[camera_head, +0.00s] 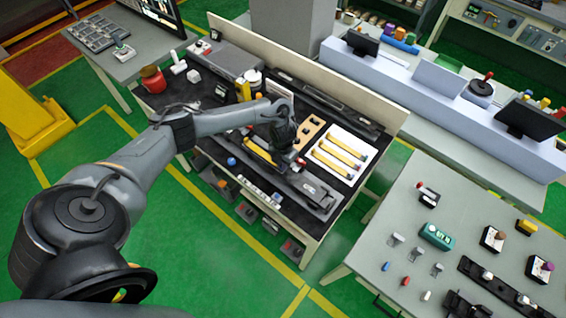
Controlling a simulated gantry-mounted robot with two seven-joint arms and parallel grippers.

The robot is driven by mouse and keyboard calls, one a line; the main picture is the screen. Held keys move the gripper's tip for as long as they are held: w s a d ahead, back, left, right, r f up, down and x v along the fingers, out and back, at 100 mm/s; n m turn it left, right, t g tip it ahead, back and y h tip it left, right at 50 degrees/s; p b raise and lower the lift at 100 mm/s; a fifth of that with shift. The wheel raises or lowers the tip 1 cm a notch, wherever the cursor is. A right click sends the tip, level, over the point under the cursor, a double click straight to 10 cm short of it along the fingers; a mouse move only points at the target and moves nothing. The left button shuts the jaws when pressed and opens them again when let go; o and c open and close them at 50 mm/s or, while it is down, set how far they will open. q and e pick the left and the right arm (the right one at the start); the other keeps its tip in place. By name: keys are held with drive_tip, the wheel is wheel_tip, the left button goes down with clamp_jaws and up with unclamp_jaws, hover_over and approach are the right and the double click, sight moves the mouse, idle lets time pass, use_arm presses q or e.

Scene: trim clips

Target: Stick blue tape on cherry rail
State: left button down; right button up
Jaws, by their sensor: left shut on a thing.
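My left arm reaches over the black-topped workbench (341,193). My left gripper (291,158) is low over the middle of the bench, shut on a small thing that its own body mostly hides. A long dark rail (318,192) lies along the near side of the bench, close by the gripper. Another dark rail (342,108) lies along the back. I cannot tell which rail is the cherry one. A small blue piece (232,162) sits near the front edge; I cannot tell whether it is tape. My right gripper is not in view.
A white tray (330,172) with several yellow strips lies right of the gripper. Beside it is an orange perforated strip (309,131). A red jar (153,80) stands at the bench's left end. A raised back board (350,85) edges the bench. A grey table (400,215) stands at right.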

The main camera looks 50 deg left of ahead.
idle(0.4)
use_arm(q)
drive_tip(key=c, duration=1.1)
unclamp_jaws()
drive_tip(key=shift+r, duration=0.1)
